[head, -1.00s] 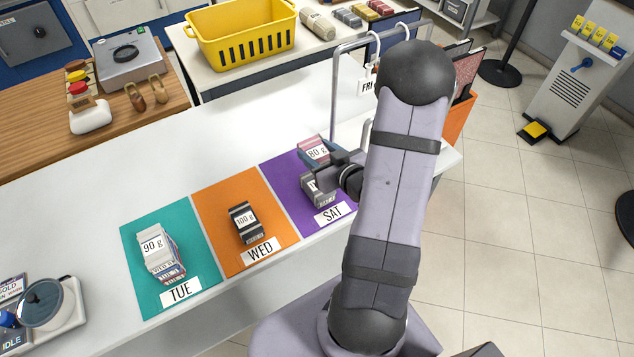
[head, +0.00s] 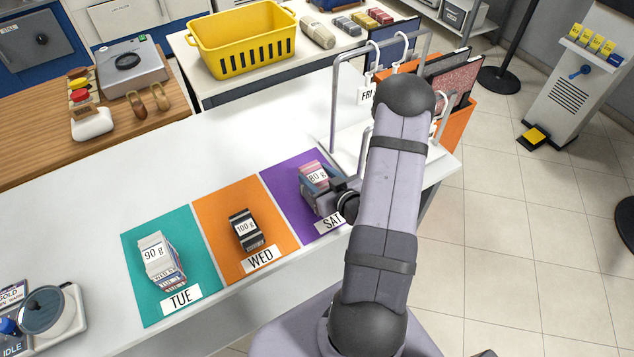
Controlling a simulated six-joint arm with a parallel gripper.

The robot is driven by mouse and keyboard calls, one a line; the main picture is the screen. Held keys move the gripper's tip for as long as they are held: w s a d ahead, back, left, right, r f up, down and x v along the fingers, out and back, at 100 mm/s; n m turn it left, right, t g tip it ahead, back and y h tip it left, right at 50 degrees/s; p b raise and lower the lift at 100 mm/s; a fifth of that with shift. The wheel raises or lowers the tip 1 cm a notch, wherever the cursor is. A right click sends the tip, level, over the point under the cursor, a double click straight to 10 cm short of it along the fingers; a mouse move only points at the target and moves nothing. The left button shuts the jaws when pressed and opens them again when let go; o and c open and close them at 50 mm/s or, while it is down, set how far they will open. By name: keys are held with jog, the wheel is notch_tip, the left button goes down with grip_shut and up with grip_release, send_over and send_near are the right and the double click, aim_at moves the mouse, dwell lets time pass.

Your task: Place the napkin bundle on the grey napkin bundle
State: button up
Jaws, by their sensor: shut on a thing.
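The napkin bundle (head: 314,173), pinkish with a white "80 g" label, is between the fingers of my gripper (head: 323,180) over the purple SAT mat (head: 282,178). My gripper is shut on it. The grey napkin bundle (head: 321,205) is on the same mat, just under and in front of the held bundle. It is largely hidden by the gripper and the bundle above. I cannot tell whether the two bundles touch.
A pale bundle stack labelled "90 g" (head: 160,262) is on the teal TUE mat (head: 140,303). A dark striped "100 g" bundle (head: 245,231) is on the orange WED mat (head: 215,208). A metal rail (head: 334,105) stands behind the SAT mat. The white counter behind the mats is clear.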

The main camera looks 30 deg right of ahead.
aim_at(317, 184)
jog(key=shift+f, duration=1.6)
jog(key=shift+f, duration=0.15)
jog(key=shift+f, duration=0.1)
jog(key=o, duration=1.1)
